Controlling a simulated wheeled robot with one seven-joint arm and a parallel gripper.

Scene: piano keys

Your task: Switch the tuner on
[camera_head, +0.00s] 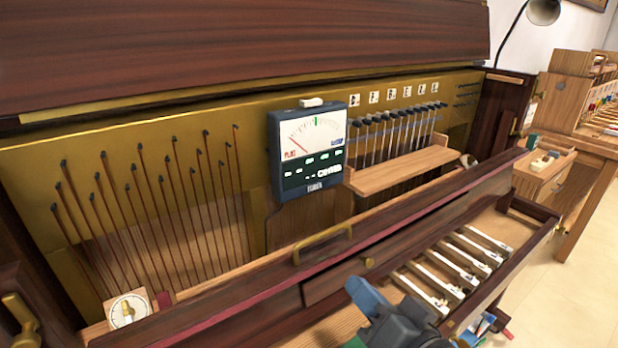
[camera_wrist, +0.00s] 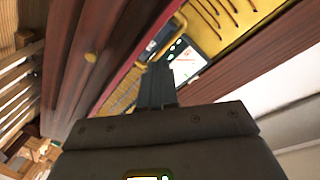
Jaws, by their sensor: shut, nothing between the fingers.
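The tuner (camera_head: 310,150) is a dark blue box mounted upright against the brass-coloured back panel. It has a white meter face with a red needle leaning left, a green mark and a dark lower panel. A small white button (camera_head: 311,102) sits on its top edge. The tuner also shows in the wrist view (camera_wrist: 184,62), just beyond my fingertips and partly hidden by them. My gripper (camera_head: 362,292) is shut and empty, low in front of the piano case, below and to the right of the tuner and apart from it. My fingers also show in the wrist view (camera_wrist: 157,72).
A wooden rail with a brass handle (camera_head: 322,240) runs between my gripper and the tuner. Several white keys (camera_head: 455,265) lie to the right. Thin rods (camera_head: 165,210) stand left of the tuner, and a small dial (camera_head: 128,311) sits at lower left. Hammers stand right of the tuner.

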